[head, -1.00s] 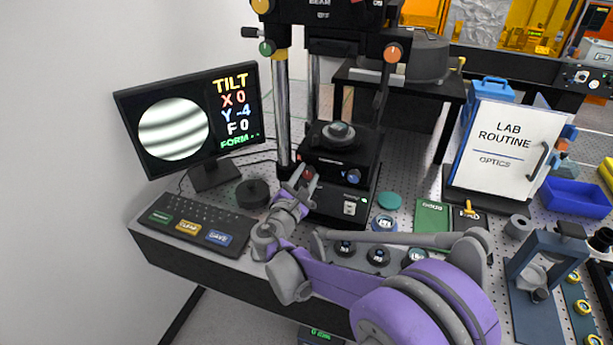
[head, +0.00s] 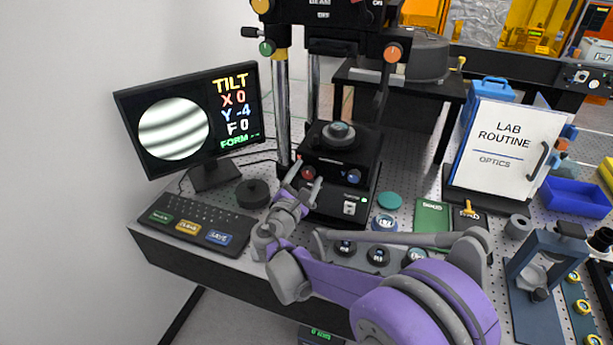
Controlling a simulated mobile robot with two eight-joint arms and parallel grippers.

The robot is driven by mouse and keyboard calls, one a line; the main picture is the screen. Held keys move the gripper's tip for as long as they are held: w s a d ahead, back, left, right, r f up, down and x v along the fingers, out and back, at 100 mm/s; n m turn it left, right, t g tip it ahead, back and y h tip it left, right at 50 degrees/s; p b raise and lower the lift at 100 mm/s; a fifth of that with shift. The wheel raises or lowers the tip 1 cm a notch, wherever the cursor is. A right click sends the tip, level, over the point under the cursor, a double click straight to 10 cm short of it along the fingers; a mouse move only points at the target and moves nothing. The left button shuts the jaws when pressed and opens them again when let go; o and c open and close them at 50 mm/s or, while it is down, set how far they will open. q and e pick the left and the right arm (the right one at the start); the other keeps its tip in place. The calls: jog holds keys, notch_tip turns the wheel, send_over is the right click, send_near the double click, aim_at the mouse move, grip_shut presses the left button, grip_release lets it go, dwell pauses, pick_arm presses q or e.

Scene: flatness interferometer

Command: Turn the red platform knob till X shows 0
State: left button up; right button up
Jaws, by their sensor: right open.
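The red platform knob (head: 308,173) is on the front of the black interferometer base (head: 334,205), left of a blue knob (head: 354,176). My right gripper (head: 306,182) is open, with its fingertips just in front of the red knob; its fingers frame the knob without gripping it, and I cannot tell if they touch it. The monitor (head: 194,117) reads TILT, X 0, Y -4, F 0, beside a round picture of slanted dark fringes. My left gripper is not in view.
A keyboard (head: 201,221) with coloured keys and a dark round puck (head: 253,193) lie left of my right arm. Several round lens parts sit in front of the base. A lab routine sign (head: 507,145) and a blue bin (head: 575,196) stand to the right.

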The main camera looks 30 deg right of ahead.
jog(key=b+v, duration=0.1)
jog(key=v, duration=0.9)
jog(key=shift+s+a, duration=0.25)
jog(key=shift+a, duration=0.05)
dwell(1.2)
jog(key=s+f+m+g+y, duration=0.2)
jog(key=s+f+m, duration=0.1)
jog(key=s, duration=0.1)
jog(key=s+d+f+m+g+y, duration=0.1)
jog(key=s+f+m+y, duration=0.1)
jog(key=s+f+m, duration=0.1)
jog(key=s+d+f+m+g+y, duration=0.1)
jog(key=s+f+m+g+y, duration=0.1)
jog(key=s+f+m, duration=0.2)
jog(key=shift+s+f+g+y, duration=0.15)
jog(key=shift+s+y, duration=0.05)
jog(key=shift+s, duration=0.3)
jog(key=shift+s+f+g+y, duration=0.15)
jog(key=shift+s+f+y, duration=0.05)
jog(key=shift+s, duration=0.25)
jog(key=s+a+f+m+y, duration=0.4)
jog(key=s+a+m+y, duration=0.2)
jog(key=s+a+m, duration=0.2)
jog(key=shift+s+a+f+m+g+y, duration=0.2)
jog(key=shift+a+m+g+y, duration=0.1)
jog(key=shift+a+y, duration=0.15)
